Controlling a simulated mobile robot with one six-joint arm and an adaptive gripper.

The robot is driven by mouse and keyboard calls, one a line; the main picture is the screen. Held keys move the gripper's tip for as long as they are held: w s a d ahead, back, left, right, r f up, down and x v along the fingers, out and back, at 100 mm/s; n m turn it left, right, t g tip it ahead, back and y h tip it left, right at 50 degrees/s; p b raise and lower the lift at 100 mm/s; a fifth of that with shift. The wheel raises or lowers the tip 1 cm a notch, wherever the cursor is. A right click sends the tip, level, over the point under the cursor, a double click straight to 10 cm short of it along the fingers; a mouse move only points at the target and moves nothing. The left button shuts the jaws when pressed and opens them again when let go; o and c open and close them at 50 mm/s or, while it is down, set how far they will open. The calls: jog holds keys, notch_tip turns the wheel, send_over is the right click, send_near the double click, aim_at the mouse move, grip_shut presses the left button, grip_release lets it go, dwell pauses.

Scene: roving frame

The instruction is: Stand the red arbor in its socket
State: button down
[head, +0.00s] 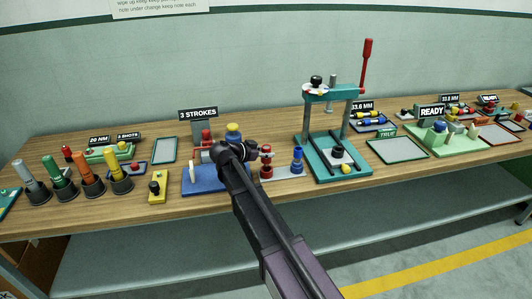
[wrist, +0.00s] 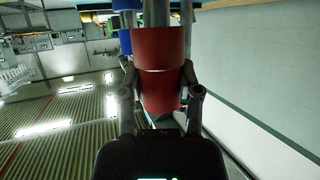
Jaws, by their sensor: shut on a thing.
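My gripper (wrist: 158,88) is shut on the red arbor (wrist: 158,70), a thick red cylinder with a grey shaft beyond it, in the wrist view. The fingers press on both sides of the red body. In the head view my wrist is over the blue tray (head: 207,183) below the "3 STROKES" sign (head: 198,113), and my arm hides part of that station. I cannot tell which red part there is the held arbor. The arbor's socket cannot be made out, nor whether the arbor touches anything.
A teal press (head: 345,95) with a red lever stands to the right. A yellow block (head: 158,187) and several coloured tools in dark cups (head: 92,183) are to the left. A grey mat (head: 164,150) is empty.

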aim_at(266, 159)
jog(key=shift+f+b, duration=1.05)
jog(key=shift+f, duration=0.1)
jog(key=shift+f+b, duration=0.6)
dwell(0.5)
jog(key=shift+c, duration=1)
grip_release()
jog(key=shift+o, duration=1)
jog(key=shift+r, duration=0.25)
notch_tip(266, 159, up, 8)
jog(key=p, duration=0.8)
jog(key=shift+r+p, duration=0.1)
jog(key=shift+p, duration=0.25)
